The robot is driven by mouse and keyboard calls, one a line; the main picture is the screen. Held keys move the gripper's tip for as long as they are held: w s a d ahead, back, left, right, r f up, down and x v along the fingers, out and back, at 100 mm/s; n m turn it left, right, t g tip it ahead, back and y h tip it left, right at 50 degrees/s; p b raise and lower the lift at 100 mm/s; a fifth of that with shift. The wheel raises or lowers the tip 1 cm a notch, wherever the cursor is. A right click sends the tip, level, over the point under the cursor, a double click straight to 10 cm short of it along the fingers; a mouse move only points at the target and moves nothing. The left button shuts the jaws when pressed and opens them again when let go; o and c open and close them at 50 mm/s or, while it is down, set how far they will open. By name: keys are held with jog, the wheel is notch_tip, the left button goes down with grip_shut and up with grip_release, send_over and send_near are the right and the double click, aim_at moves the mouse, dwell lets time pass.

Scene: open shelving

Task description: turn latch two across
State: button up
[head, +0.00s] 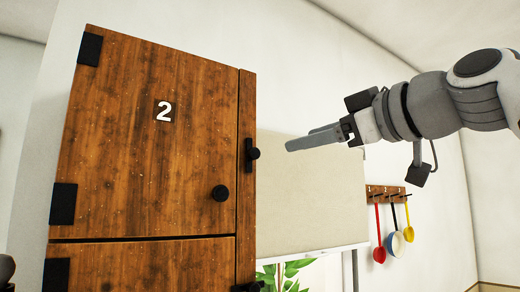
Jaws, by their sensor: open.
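A wooden cabinet door (150,140) marked with a white 2 (164,111) fills the left of the head view and looks shut. Its round black knob (220,193) is near its lower right corner. The black latch (252,154) sits on the narrow wooden strip right of the door; its plate looks upright, with a round knob on it. My gripper (291,145) is to the right of the latch in the picture, pointing left, with a gap between them in the picture. It is open and I see nothing between its fingers, which overlap in this side view.
A second door (145,265) lies below, with another black latch (250,287) at the frame's bottom edge. A rack (385,191) with hanging utensils is on the wall at right. A beige panel (310,200) and green leaves (285,276) show behind my gripper.

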aim_at(256, 153)
jog(key=p+x, duration=0.4)
jog(key=x, duration=1)
jog(key=shift+w, duration=0.1)
grip_shut()
